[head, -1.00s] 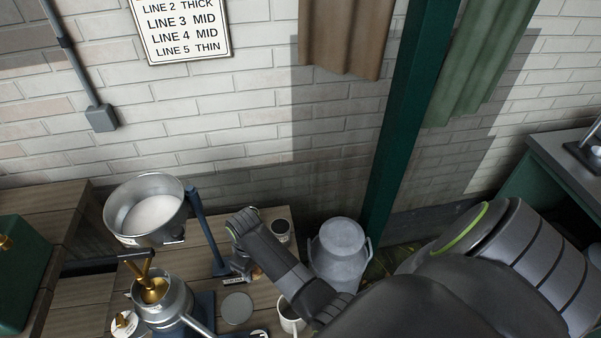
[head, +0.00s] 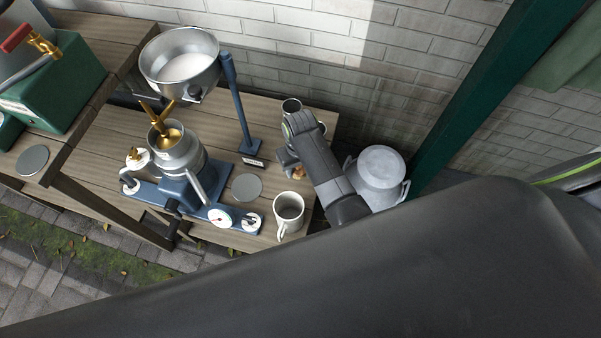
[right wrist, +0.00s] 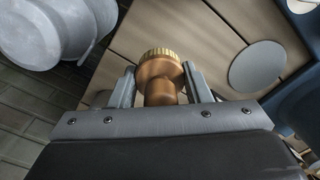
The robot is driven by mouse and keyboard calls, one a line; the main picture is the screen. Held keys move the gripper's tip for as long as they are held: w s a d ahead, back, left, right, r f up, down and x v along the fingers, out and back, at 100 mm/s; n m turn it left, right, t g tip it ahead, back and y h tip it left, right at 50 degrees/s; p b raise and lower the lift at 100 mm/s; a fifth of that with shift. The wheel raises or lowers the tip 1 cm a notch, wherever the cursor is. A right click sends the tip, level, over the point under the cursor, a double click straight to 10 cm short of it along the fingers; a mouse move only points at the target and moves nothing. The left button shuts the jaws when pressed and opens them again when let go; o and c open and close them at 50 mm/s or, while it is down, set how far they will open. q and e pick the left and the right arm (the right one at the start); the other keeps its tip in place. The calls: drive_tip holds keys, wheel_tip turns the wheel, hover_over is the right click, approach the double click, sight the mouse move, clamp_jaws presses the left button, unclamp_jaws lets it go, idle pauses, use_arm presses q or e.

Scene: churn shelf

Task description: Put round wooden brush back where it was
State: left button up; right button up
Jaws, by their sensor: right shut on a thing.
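The round wooden brush (right wrist: 160,78) is between the two fingers of my right gripper (right wrist: 160,88) in the right wrist view. It has a brown wooden body with a ridged, paler rim. My right gripper is shut on it. In the head view my right gripper (head: 292,168) is over the right part of the wooden table, and a small brown bit of the brush (head: 284,158) shows beside it. Most of the brush is hidden there by my arm. I cannot tell whether it touches the table. My left gripper is not in view.
A blue separator (head: 180,160) with a raised metal bowl (head: 180,60) is to the left. A milk can (head: 381,168) stands right of the table (head: 100,150).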

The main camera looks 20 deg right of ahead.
sight(299, 174)
wheel_tip(299, 174, down, 4)
drive_tip(key=shift+f+b, duration=0.25)
drive_tip(key=shift+b, duration=0.1)
drive_tip(key=shift+f, duration=0.1)
